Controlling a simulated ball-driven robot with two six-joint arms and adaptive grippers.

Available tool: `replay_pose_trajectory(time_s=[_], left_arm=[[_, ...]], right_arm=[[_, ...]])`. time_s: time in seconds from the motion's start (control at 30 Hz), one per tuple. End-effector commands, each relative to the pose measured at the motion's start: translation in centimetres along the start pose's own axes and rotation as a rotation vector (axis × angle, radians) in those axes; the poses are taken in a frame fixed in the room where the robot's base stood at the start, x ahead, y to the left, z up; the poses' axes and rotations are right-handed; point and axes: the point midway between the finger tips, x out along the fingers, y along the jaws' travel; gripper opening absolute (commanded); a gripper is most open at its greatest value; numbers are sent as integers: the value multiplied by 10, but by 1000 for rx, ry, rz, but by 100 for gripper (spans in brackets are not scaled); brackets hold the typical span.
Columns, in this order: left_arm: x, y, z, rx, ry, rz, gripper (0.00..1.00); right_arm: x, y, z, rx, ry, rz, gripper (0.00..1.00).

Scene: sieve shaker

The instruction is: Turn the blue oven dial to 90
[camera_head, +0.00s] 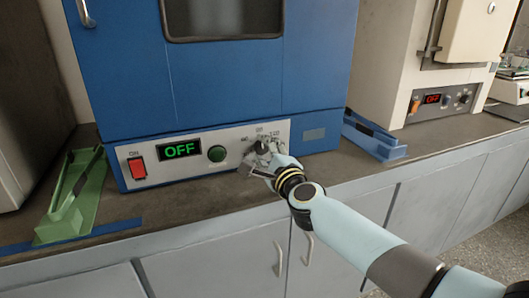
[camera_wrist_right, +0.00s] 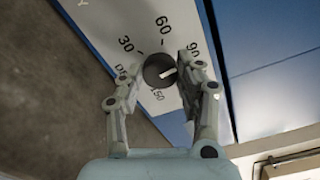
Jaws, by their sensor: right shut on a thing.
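The blue oven (camera_head: 215,85) stands on the counter, its silver control panel (camera_head: 232,135) along the bottom front. The dark dial (camera_wrist_right: 158,70) shows in the right wrist view, with a white pointer mark pointing right and slightly up, on the side of the "90" label; the exact setting is hard to tell. The dial also shows in the head view (camera_head: 262,147), partly covered. My right gripper (camera_head: 256,163) is at the panel, its fingers (camera_wrist_right: 160,78) shut on the dial from both sides. My left gripper is out of view.
A green holder (camera_head: 75,195) stands left, a blue one (camera_head: 375,140) right. A beige oven (camera_head: 425,70) stands further right.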

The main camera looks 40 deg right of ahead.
Motion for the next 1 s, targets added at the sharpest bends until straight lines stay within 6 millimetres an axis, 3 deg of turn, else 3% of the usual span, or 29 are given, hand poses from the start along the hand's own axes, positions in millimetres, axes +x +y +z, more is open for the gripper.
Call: replay_pose_trajectory(time_s=[0.3, 0.8, 0.83, 1.0], left_arm=[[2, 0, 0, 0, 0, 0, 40], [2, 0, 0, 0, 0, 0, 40], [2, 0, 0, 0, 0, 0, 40], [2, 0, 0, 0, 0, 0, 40]], right_arm=[[-1, 2, -1, 101, 1, 3, 3], [-1, 2, -1, 116, 1, 3, 3], [-1, 2, -1, 115, 1, 3, 39], [0, 1, -1, 115, 1, 2, 59]])
